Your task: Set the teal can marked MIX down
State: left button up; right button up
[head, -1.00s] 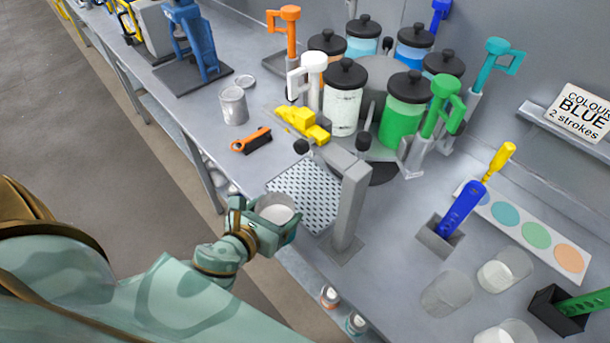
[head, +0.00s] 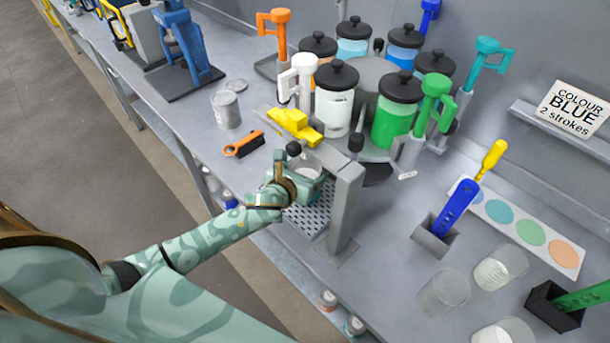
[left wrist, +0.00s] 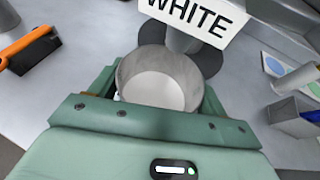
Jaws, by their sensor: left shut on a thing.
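My left gripper (head: 306,182) is shut on a grey metal can (head: 307,168) with white contents. The can also shows from above in the left wrist view (left wrist: 165,78), upright between the two fingers. No teal colour or MIX mark can be made out on it. It is over the far part of the perforated grille (head: 305,219), beside the grey post stand. I cannot tell whether its base touches the grille; the gripper hides its lower part. My right gripper is not in view.
A grey post stand (head: 346,205) rises close right of the gripper. Behind are a yellow block (head: 294,124), a lidded white jar (head: 334,105) and a green jar (head: 392,122). A WHITE sign (left wrist: 195,14) is just beyond the held can.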

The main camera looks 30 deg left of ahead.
pick_arm(q)
jog(key=shift+f, duration=0.65)
jog(key=shift+r, duration=0.1)
jog(key=o, duration=1.2)
jog(key=shift+o, duration=0.2)
jog(key=p+v, duration=0.2)
jog(key=v, duration=1)
